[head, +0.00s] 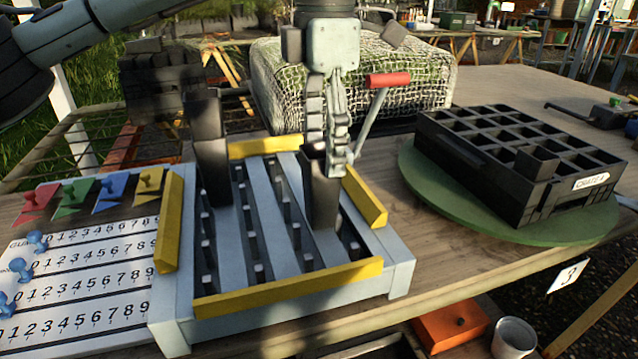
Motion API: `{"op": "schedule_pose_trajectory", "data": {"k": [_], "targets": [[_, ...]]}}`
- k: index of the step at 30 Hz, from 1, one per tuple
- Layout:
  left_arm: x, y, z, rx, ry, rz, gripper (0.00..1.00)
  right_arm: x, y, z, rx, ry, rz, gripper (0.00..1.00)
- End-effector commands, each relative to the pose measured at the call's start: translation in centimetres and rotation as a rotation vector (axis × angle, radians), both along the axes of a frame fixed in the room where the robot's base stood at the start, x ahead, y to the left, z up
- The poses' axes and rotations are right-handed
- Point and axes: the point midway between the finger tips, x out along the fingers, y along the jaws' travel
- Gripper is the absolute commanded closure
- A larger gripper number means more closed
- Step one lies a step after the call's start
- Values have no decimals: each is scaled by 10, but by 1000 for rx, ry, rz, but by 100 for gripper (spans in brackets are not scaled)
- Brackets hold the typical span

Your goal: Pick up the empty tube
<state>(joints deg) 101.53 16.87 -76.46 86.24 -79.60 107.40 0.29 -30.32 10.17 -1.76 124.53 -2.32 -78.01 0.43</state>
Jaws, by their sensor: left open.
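My left gripper (330,160) comes down from the top middle, fingers pointing down and open. A tall black square tube (323,200) stands upright in the rack, right at its fingertips, which overlap the tube's upper end in the picture. I cannot tell whether they touch it. A second black tube (211,150) stands upright at the left of the rack, apart from the gripper. The rack (272,215) has pale slats, yellow edge bars and rows of small pegs. The inside of both tubes is hidden, so I cannot tell which is empty. My right gripper is not in view.
A black celled crate (480,190) stands on a green round board (425,195), with one tube (535,163) sticking up. A red-handled lever (388,80) rises beside the gripper. A numbered board (80,280) lies left. A netted block (270,90) stands behind.

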Motion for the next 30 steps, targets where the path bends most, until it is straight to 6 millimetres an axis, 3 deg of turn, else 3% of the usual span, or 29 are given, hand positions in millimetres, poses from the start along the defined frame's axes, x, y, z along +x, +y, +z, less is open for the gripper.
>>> {"op": "schedule_pose_trajectory", "data": {"k": [12,19,28,30], "targets": [[-6,4,-50,-1,0,0,34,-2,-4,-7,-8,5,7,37],[-6,4,-53,-2,-1,1,34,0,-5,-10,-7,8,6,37],[-6,4,-53,-2,-1,0,70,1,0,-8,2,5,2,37],[-6,4,-53,-2,-1,0,74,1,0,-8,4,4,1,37]]}}
